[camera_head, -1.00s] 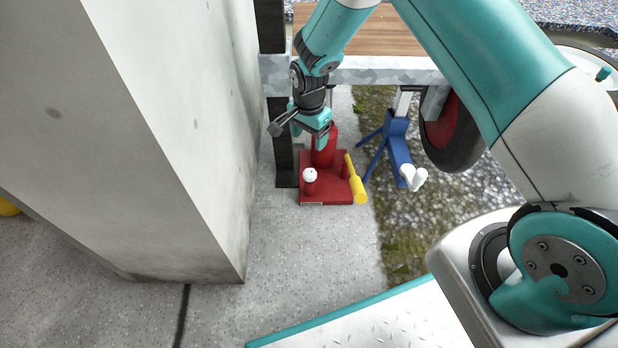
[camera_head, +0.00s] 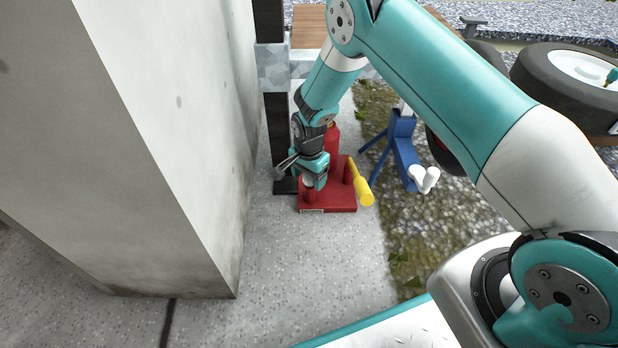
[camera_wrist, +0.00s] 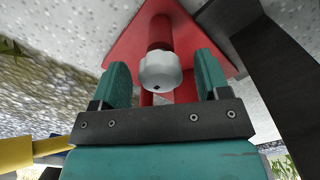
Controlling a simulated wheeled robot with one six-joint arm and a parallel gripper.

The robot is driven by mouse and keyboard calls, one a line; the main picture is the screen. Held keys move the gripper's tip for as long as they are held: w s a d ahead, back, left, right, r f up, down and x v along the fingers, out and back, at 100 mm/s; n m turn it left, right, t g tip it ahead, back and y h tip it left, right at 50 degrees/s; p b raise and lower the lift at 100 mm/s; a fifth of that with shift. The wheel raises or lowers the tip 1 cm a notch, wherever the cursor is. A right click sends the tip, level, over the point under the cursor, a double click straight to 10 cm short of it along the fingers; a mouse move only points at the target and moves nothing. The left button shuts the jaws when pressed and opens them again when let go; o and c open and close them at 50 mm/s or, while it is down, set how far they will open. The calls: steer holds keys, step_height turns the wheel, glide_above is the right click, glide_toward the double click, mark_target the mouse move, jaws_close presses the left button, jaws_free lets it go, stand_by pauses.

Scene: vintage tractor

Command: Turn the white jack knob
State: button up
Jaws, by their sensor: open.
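The white jack knob (camera_wrist: 160,72) sits on a short red post of the red jack (camera_wrist: 188,32) in the wrist view. My gripper (camera_wrist: 163,80) is open, with one teal finger on each side of the knob and a visible gap to both. In the head view my gripper (camera_head: 312,180) is low over the left part of the red jack base (camera_head: 335,202). There the knob is mostly hidden behind my gripper.
A yellow handle (camera_head: 362,190) sticks out at the jack's right side. A blue stand (camera_head: 403,150) with a white part stands further right. A concrete pillar (camera_head: 165,150) rises close on the left, and a dark post (camera_head: 283,130) stands just behind my gripper. Paving in front is clear.

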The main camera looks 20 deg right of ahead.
steer(key=c, duration=0.9)
